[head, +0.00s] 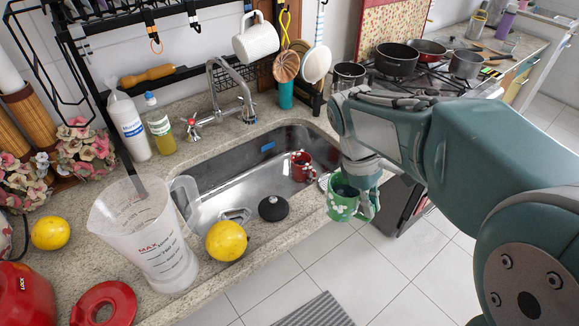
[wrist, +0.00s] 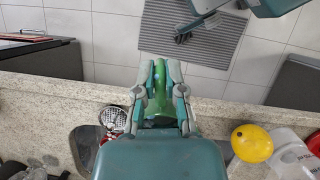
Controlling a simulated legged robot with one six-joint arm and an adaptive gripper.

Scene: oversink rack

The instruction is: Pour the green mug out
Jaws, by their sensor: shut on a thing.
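The green mug (head: 342,203) has white spots and hangs near the right end of the sink, by the counter's front edge. It looks nearly upright in the head view, with its mouth upward. My gripper (head: 366,198) is shut on its right side. In the wrist view the green mug (wrist: 157,92) shows between the two fingers of my gripper (wrist: 158,72), partly hidden by the gripper body. I cannot tell what is inside the mug. The metal sink (head: 222,184) lies to the mug's left.
A red mug (head: 303,167) and a black round piece (head: 273,208) are in the sink. A clear measuring jug (head: 150,238) and a lemon (head: 227,241) stand at its front left. A faucet (head: 228,95) rises behind. Pots (head: 397,60) sit on the stove at the right.

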